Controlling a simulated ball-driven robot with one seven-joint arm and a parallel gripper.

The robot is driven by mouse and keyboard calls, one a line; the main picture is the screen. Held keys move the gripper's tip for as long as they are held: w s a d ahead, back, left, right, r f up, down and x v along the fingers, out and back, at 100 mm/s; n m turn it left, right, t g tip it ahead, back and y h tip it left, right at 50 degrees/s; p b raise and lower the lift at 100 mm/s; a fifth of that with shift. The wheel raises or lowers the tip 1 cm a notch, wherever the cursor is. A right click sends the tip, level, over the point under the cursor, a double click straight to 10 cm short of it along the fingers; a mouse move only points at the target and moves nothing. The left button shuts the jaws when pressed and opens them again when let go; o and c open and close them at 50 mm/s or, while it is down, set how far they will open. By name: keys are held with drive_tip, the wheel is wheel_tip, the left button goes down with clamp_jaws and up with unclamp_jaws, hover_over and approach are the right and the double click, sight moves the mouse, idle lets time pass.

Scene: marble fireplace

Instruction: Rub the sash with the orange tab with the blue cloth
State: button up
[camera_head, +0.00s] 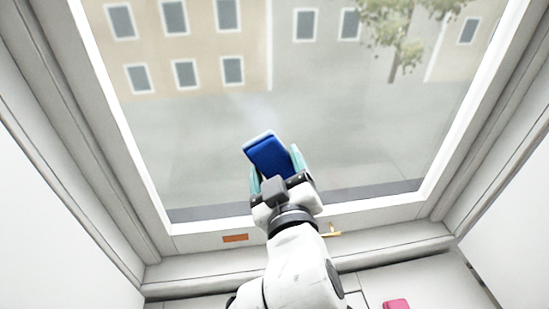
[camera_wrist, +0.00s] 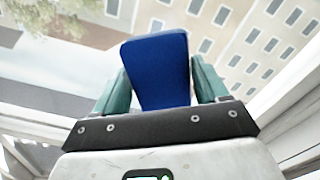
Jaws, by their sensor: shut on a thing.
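The sash (camera_head: 191,230) is a white-framed window with a large glass pane (camera_head: 330,130). An orange tab (camera_head: 236,238) sits on its lower rail, left of my arm. My gripper (camera_head: 277,167) is shut on the blue cloth (camera_head: 266,155), a blue block-like pad with a pale far edge. The cloth is in front of the lower middle of the pane; I cannot tell whether it touches the glass. In the wrist view the cloth (camera_wrist: 158,70) stands between the two teal fingers of my gripper (camera_wrist: 157,88). A faint pale haze shows on the glass just above the cloth.
A pink object (camera_head: 396,304) lies below at the bottom edge. Wide frame sides and white walls flank the window. Buildings and a tree show beyond the glass.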

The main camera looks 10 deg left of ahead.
drive_tip(key=shift+s, duration=0.15)
drive_tip(key=shift+v, duration=1.4)
